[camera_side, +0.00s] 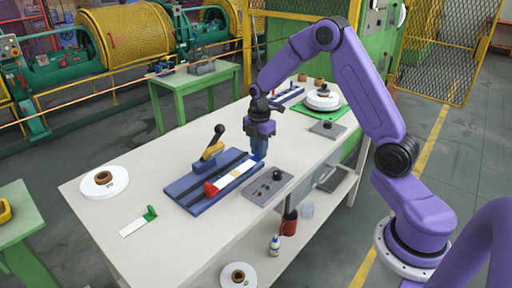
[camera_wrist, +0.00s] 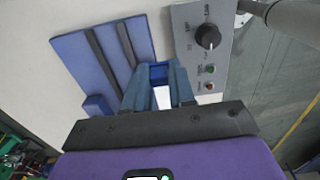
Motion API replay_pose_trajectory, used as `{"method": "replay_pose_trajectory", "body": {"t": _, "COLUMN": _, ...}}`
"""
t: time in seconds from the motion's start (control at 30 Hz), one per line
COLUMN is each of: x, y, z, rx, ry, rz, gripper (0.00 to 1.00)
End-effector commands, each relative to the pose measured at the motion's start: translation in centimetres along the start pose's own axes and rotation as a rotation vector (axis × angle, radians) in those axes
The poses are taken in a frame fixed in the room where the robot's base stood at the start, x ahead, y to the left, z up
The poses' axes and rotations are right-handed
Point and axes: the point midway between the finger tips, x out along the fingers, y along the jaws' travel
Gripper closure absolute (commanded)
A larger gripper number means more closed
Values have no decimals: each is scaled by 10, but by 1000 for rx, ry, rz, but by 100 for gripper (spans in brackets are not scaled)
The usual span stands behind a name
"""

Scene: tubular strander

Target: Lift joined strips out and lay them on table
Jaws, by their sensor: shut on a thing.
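In the wrist view my gripper (camera_wrist: 158,76) is shut on a blue block, which appears to be the end of the joined strips (camera_wrist: 162,98); the white shows between the fingers. Whether the strips touch the fixture bed is hard to tell. The table (camera_side: 160,240) is white.
A lever clamp (camera_side: 213,144) with a black handle stands on the fixture's far side. A grey control box (camera_side: 268,187) with a knob sits close to the right. A white strip with a green end (camera_side: 150,214) and a white reel (camera_side: 105,184) lie left.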

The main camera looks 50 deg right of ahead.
Motion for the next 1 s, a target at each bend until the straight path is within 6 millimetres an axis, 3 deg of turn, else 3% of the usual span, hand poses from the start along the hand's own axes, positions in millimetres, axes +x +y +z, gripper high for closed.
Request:
{"method": "replay_pose_trajectory", "body": {"t": 0.4, "x": -1, "y": -18, "z": 0, "rx": 0, "ry": 0, "rz": -1, "gripper": 100}}
{"method": "replay_pose_trajectory", "body": {"t": 1.0, "x": -1, "y": -19, "z": 1, "rx": 1, "ry": 0, "rz": 0, "gripper": 100}}
